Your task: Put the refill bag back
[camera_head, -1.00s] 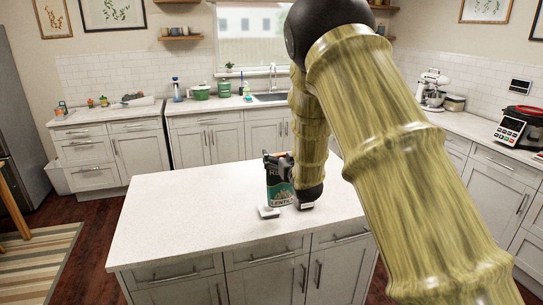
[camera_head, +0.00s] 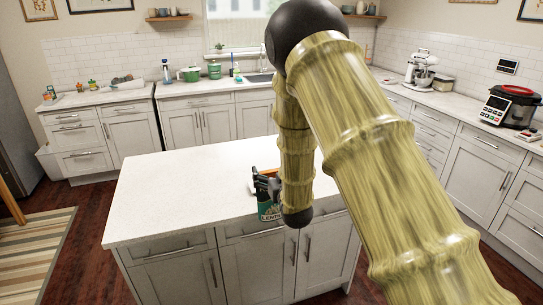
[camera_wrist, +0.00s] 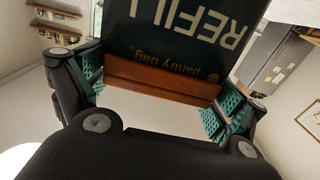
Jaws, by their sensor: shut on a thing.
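In the wrist view the bag (camera_wrist: 185,35) fills the top middle, with "REFILL" and "pantry bag" upside down and an orange-brown band along one end. My gripper (camera_wrist: 160,84) is shut on that end, with teal pads on both sides. I cannot tell whether the bag touches the island.
The left of the island top is clear. Behind it, a back counter (camera_head: 205,90) holds a green pot (camera_head: 190,74), a green canister (camera_head: 214,71) and a spray bottle (camera_head: 166,71). A stand mixer (camera_head: 421,68) and a multicooker (camera_head: 508,106) stand on the right counter.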

